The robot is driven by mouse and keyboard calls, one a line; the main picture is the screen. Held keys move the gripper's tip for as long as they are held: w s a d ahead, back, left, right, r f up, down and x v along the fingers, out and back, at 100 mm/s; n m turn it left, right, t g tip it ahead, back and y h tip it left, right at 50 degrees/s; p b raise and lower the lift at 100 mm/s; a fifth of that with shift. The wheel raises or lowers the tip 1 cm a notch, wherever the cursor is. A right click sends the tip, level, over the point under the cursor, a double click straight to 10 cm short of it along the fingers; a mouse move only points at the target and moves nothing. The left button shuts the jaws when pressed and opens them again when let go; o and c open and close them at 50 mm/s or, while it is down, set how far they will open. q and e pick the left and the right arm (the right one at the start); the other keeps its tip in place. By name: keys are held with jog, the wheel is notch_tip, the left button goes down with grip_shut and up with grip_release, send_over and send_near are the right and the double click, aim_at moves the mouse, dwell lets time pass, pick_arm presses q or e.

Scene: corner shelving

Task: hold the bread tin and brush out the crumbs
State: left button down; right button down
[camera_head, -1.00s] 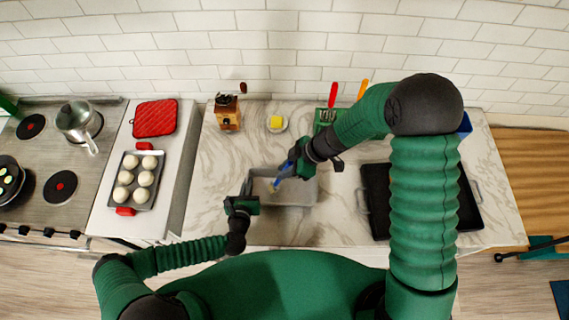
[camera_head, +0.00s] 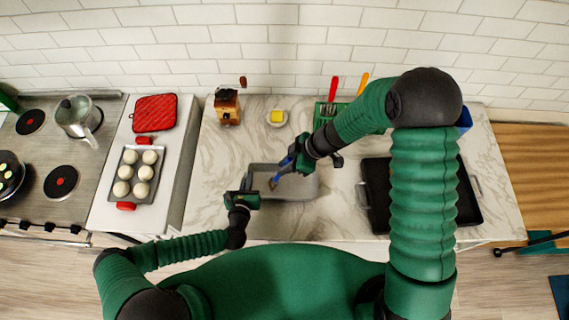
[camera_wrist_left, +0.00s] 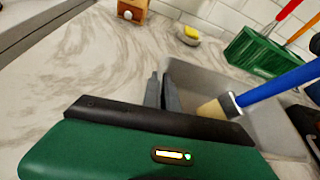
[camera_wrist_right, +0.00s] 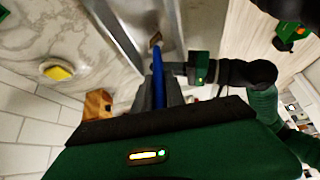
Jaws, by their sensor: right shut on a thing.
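The grey bread tin (camera_head: 306,183) stands on the marble counter in front of me. It also shows in the left wrist view (camera_wrist_left: 215,80). My left gripper (camera_head: 246,184) is at the tin's left wall, its two fingers (camera_wrist_left: 162,92) close together on either side of the wall. My right gripper (camera_head: 296,152) is shut on the blue handle of a brush (camera_head: 284,164). The handle slants down to the left, with the bristle end (camera_head: 273,183) inside the tin. I cannot tell whether the bristles touch the floor of the tin. No crumbs can be made out.
A black tray (camera_head: 377,190) with handles lies right of the tin, partly behind my right arm. Behind are a wooden grinder (camera_head: 227,106), a yellow block on a dish (camera_head: 277,117) and a green holder (camera_head: 325,112) with utensils. Rolls on a pan (camera_head: 136,175) and a stove are left.

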jog(key=shift+f, duration=0.5)
jog(key=shift+a, duration=0.95)
pick_arm(q)
jog(key=shift+d, duration=0.1)
pick_arm(e)
jog(key=d, duration=0.4)
jog(key=shift+s+d, duration=0.1)
jog(key=shift+s, duration=0.05)
dwell(0.5)
